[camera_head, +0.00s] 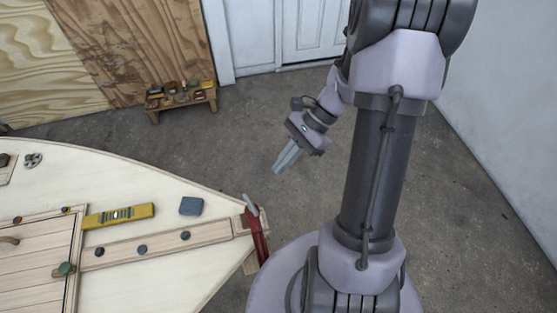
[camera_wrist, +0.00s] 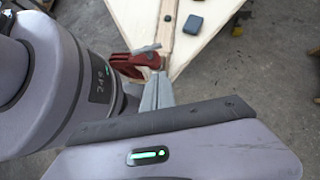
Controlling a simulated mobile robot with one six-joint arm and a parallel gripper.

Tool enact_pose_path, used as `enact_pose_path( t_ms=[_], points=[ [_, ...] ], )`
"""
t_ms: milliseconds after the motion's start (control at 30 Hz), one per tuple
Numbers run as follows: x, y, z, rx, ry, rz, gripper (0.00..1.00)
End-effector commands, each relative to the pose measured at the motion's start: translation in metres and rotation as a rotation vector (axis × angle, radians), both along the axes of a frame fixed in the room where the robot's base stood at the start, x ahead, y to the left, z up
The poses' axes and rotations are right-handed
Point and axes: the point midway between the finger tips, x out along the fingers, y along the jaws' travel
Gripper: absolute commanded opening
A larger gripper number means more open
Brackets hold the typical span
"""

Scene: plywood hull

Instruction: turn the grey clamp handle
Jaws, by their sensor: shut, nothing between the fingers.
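The grey clamp handle (camera_head: 250,205) stands tilted at the top of a red clamp (camera_head: 260,236), which sits on the pointed right end of the plywood hull (camera_head: 185,262). In the wrist view the handle (camera_wrist: 146,48) shows as a grey bar above the red clamp body (camera_wrist: 128,66). My gripper (camera_head: 279,168) is shut and empty, in the air above and behind the clamp, clear of the handle. In the wrist view the gripper fingers (camera_wrist: 157,92) point toward the clamp and overlap its near side in the picture.
On the hull lie a yellow level (camera_head: 118,216), a blue-grey block (camera_head: 191,206) and a wooden strip with dark knobs (camera_head: 142,249). A small wooden bench with items (camera_head: 182,97) stands on the floor at the back. The floor around the hull tip is clear.

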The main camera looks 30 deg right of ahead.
Motion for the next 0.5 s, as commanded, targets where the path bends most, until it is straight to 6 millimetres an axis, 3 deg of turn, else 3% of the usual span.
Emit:
enact_pose_path(
  t_ms=[33, 267, 500],
  points=[
    [0.000, 0.007, -0.012, 0.000, 0.001, 0.002, 0.00],
    [-0.001, 0.040, -0.050, -0.002, 0.001, 0.005, 0.00],
    [0.000, 0.072, -0.052, -0.003, -0.002, 0.005, 0.00]
  ],
)
